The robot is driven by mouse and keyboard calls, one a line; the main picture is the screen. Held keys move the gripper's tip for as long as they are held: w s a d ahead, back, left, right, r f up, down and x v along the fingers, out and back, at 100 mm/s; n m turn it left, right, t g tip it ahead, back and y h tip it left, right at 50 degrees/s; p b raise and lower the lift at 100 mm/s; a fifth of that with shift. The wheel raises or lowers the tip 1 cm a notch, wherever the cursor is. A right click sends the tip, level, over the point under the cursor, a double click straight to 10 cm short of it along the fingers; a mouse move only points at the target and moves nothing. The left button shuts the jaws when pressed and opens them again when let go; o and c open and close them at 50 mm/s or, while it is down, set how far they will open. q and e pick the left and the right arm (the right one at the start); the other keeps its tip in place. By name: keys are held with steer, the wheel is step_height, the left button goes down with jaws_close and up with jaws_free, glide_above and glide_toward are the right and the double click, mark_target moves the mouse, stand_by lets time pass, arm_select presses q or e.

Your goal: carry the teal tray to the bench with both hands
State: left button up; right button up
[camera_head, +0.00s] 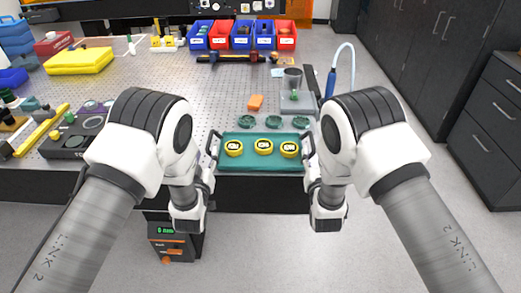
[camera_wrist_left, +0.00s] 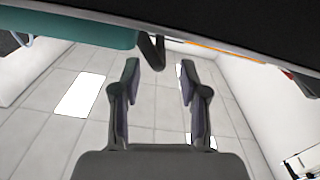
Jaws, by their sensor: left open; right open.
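The teal tray (camera_head: 262,167) is at the front edge of the bench, carrying three yellow round pieces (camera_head: 263,147) in a row. I cannot tell whether it rests on the bench. Its dark handles stand at its left (camera_head: 213,141) and right ends. My left gripper (camera_head: 208,172) is at the left end, partly hidden by its wrist. In the left wrist view its fingers (camera_wrist_left: 157,70) are open, with the dark handle (camera_wrist_left: 152,52) near the gap between the tips and the tray's teal underside (camera_wrist_left: 70,30) beside it. My right gripper (camera_head: 312,172) is open at the right end, its fingers mostly hidden.
The perforated bench (camera_head: 180,90) has three green round holders (camera_head: 273,121) and an orange block (camera_head: 255,102) behind the tray. A dark device (camera_head: 80,130) sits left. An orange-and-black unit (camera_head: 172,240) stands below.

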mark_target(212, 133)
arm_select(q)
steer(key=w, duration=0.6)
steer(key=shift+w+d, duration=0.1)
arm_select(e)
steer(key=w, duration=0.6)
steer(key=shift+w+d, duration=0.1)
arm_select(q)
steer(key=shift+w, duration=0.25)
arm_select(e)
steer(key=shift+w+f, duration=0.1)
steer(key=shift+w, duration=0.15)
arm_select(q)
steer(key=shift+s, duration=0.1)
jaws_close()
arm_select(e)
steer(key=shift+s, duration=0.1)
jaws_close()
